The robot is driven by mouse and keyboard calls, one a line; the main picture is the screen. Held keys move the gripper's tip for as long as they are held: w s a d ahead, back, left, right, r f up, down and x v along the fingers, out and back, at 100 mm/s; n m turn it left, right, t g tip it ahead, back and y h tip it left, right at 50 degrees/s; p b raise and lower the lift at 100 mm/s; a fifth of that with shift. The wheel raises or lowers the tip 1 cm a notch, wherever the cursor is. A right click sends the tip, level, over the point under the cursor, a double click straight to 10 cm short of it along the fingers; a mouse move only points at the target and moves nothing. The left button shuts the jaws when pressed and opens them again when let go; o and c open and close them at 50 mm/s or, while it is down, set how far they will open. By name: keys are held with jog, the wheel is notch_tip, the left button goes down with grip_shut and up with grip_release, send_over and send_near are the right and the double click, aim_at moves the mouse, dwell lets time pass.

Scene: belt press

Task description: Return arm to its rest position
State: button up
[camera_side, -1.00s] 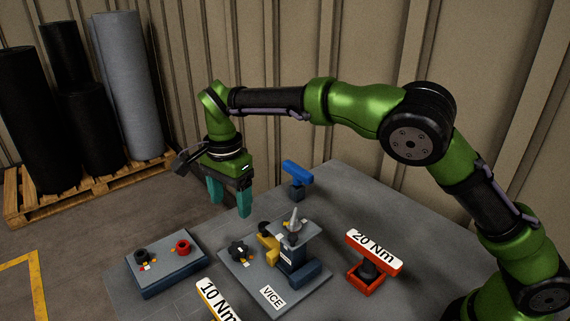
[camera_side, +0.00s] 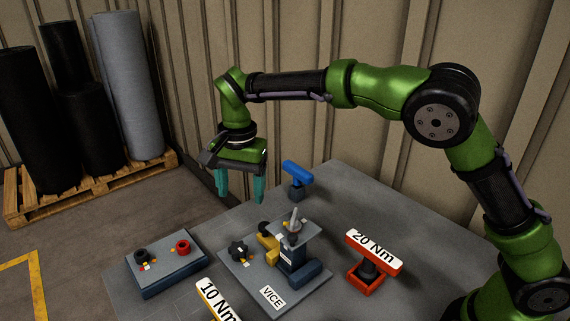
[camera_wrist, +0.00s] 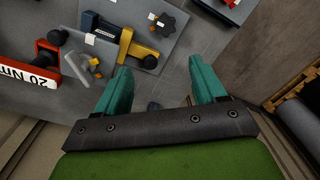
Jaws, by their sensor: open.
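My gripper (camera_side: 240,184) has teal fingers that point down and stand apart with nothing between them. It hangs in the air above the far left edge of the grey table (camera_side: 335,185), left of a blue-handled tool (camera_side: 297,176). In the wrist view my gripper (camera_wrist: 160,88) also shows two separate fingers over bare table and floor. My green and black arm reaches over from the right.
The vice (camera_side: 290,258) stands mid-table on a grey plate. The red 20 Nm tool (camera_side: 372,262) is to its right and the yellow 10 Nm tool (camera_side: 218,300) in front. A block (camera_side: 165,262) with black and red parts sits left. Rolls (camera_side: 128,85) stand on a pallet behind.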

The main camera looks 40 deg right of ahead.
jog(key=s+d+r+n+t+y, duration=0.1)
jog(key=s+d+r+n+t, duration=0.2)
jog(key=s+d, duration=0.5)
jog(key=s+d+r+n+t, duration=0.3)
jog(key=s+d, duration=0.5)
jog(key=s, duration=0.7)
jog(key=shift+s+d+r+n+t+y, duration=0.25)
jog(key=shift+d+n+t+y, duration=0.05)
jog(key=shift+n+t+y, duration=0.1)
